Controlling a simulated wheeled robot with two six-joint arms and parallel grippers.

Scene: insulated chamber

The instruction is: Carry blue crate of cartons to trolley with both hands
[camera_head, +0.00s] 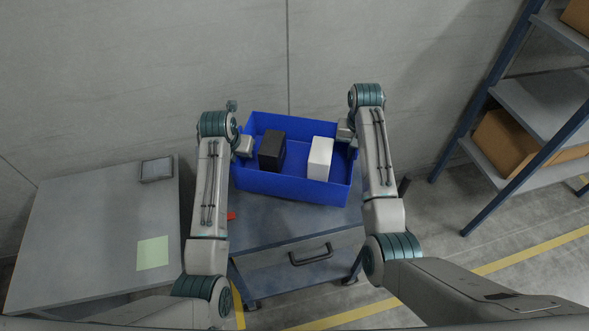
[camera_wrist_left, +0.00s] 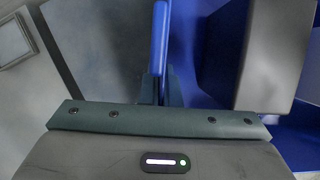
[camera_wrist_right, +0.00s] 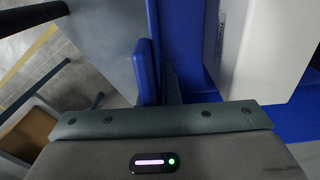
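The blue crate (camera_head: 290,188) is over the blue-grey stand with a drawer handle (camera_head: 275,232); I cannot tell whether it rests on it or is slightly above. A black carton (camera_head: 271,151) stands in its left half and a white carton (camera_head: 320,158) in its right half. My left gripper (camera_head: 246,147) is at the crate's left wall, with the blue rim (camera_wrist_left: 160,38) between its fingers. My right gripper (camera_head: 347,132) is at the right wall, with the rim (camera_wrist_right: 147,68) at its fingers; both look shut on the walls. The fingertips are partly hidden. I cannot tell which stand is the trolley.
A grey table (camera_head: 95,225) stands at the left, with a pale green square (camera_head: 153,253) and a small grey device (camera_head: 157,169) on it; its middle is clear. A shelf rack (camera_head: 545,105) with cardboard boxes (camera_head: 505,142) stands at the right. A wall is behind the crate.

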